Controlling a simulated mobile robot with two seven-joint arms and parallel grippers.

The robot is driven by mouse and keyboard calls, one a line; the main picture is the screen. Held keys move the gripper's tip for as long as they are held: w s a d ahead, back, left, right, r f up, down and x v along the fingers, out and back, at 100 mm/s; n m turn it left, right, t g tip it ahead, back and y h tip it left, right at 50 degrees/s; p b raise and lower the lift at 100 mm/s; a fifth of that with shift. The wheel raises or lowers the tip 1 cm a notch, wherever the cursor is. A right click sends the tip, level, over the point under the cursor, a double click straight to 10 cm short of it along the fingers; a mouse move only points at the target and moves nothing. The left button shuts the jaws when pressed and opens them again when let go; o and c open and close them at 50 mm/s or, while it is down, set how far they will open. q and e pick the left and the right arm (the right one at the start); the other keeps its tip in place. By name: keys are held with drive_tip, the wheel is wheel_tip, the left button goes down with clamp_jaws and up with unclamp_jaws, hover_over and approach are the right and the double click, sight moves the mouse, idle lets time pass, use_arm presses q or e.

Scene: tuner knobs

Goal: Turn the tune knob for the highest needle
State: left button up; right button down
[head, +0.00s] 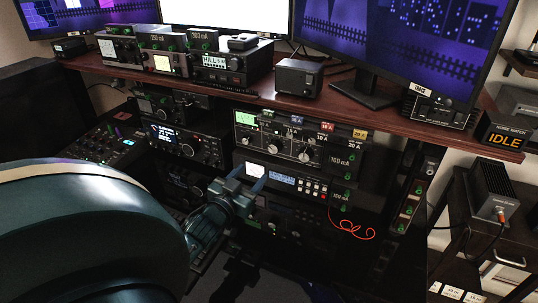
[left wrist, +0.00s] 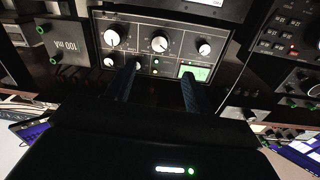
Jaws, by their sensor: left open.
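The tuner (head: 285,142) is a grey-faced panel on the rack shelf under the desk top, with a lit green meter (head: 246,119) at its upper left. It has a row of large round knobs, including a middle knob (head: 272,149) and a right knob (head: 305,154). In the left wrist view the panel is upside down, with its knobs (left wrist: 159,44) and green meter (left wrist: 194,73) visible. The labels and needle are too small to read. My left gripper (head: 247,178) is open and empty, below and in front of the panel, apart from the knobs. My right gripper is not in view.
A unit with a blue display (head: 283,180) sits below the tuner. Another radio (head: 187,143) stands to its left. The wooden desk top (head: 390,120) overhangs the rack. A red coiled wire (head: 350,229) hangs at the right. A sign reading IDLE (head: 503,138) is at the far right.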

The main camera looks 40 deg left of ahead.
sight(273, 150)
use_arm(q)
drive_tip(key=x, duration=1.1)
drive_tip(key=shift+w, duration=0.25)
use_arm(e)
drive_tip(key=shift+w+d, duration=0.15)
use_arm(q)
drive_tip(key=c, duration=1)
drive_tip(key=shift+o, duration=0.2)
